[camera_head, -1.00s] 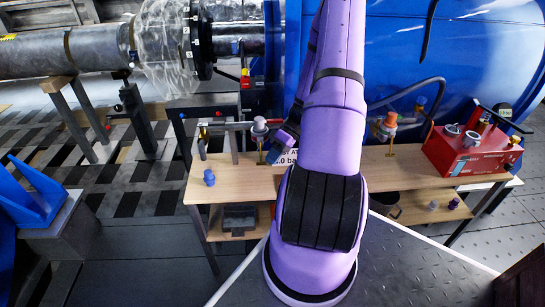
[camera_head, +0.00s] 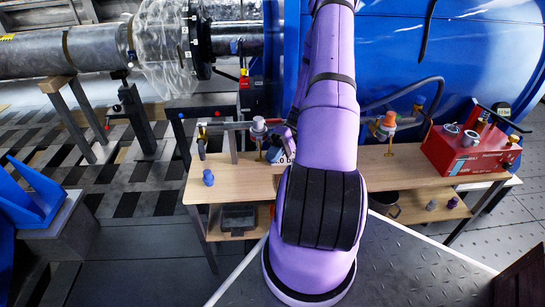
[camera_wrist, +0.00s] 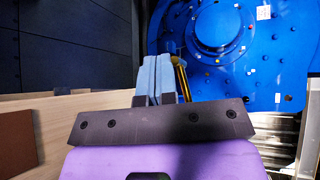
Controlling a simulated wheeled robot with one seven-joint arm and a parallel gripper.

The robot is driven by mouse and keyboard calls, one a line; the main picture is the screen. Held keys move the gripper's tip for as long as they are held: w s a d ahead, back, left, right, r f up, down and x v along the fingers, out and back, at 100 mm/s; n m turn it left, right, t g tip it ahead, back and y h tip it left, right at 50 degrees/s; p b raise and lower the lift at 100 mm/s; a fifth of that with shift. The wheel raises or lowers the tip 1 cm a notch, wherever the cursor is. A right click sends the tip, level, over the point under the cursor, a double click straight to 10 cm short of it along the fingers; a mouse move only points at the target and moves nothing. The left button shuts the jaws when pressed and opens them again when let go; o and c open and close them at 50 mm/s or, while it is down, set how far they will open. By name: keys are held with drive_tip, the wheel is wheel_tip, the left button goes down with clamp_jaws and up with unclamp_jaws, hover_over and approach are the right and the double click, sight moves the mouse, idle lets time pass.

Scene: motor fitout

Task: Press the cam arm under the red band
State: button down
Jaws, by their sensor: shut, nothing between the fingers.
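My gripper (camera_wrist: 155,78) shows in the wrist view with its two pale blue fingers shut together and nothing between them. A brass-coloured rod (camera_wrist: 182,80) stands just right of the fingertips; I cannot tell whether they touch. In the head view, my gripper (camera_head: 276,148) is partly hidden by my arm, close to the right of a grey-capped coupling (camera_head: 259,127) on the wooden bench (camera_head: 235,185). A second coupling with an orange-red cap (camera_head: 390,118) stands right of my arm. I cannot make out the cam arm or a clear red band.
A red box (camera_head: 470,155) with a dark handle sits at the bench's right end. A small blue cap (camera_head: 208,177) lies near the left end. A large blue tank (camera_head: 460,60) closes off the back. A white label is half hidden behind my arm.

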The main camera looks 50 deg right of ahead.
drive_tip(key=v, duration=0.7)
drive_tip(key=shift+d, duration=0.2)
drive_tip(key=shift+r, duration=0.15)
